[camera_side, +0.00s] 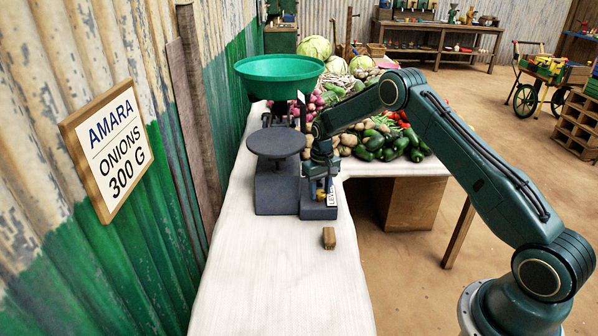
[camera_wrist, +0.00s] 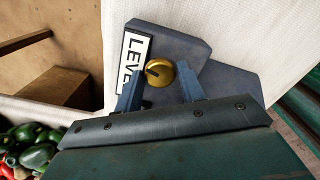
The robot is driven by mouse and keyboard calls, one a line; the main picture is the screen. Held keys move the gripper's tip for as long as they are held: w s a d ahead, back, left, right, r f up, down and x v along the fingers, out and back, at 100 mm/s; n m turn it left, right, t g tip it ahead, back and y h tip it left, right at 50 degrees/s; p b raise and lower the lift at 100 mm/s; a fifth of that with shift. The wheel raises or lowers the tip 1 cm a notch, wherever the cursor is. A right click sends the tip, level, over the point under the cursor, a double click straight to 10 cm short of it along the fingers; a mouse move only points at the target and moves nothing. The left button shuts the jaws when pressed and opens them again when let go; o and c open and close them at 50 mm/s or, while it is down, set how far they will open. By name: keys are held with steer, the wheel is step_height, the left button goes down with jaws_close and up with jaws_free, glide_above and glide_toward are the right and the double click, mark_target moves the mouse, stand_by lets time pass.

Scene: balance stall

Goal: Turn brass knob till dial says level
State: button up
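The brass knob (camera_wrist: 161,74) sits on the dark grey box (camera_wrist: 180,42) of the scale, beside a white plate reading LEVEL (camera_wrist: 135,50), partly hidden by a finger. A dark mark on the knob points left toward the plate. My gripper (camera_wrist: 158,82) has its two fingers apart, one on each side of the knob. Narrow gaps seem to show; I cannot tell whether either finger touches it. In the side view my gripper (camera_side: 322,176) points down at the front box of the scale (camera_side: 275,192). No dial needle is clearly visible.
The scale carries a green pan (camera_side: 279,72) and a dark round plate (camera_side: 277,142), close left of my gripper. A small brown block (camera_side: 329,238) lies on the white table (camera_side: 260,285). Vegetables (camera_side: 385,140) are heaped behind. A sign (camera_side: 108,147) hangs on the left wall.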

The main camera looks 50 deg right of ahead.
mark_target(320, 192)
steer(key=shift+o, duration=1.4)
step_height(320, 192, up, 14)
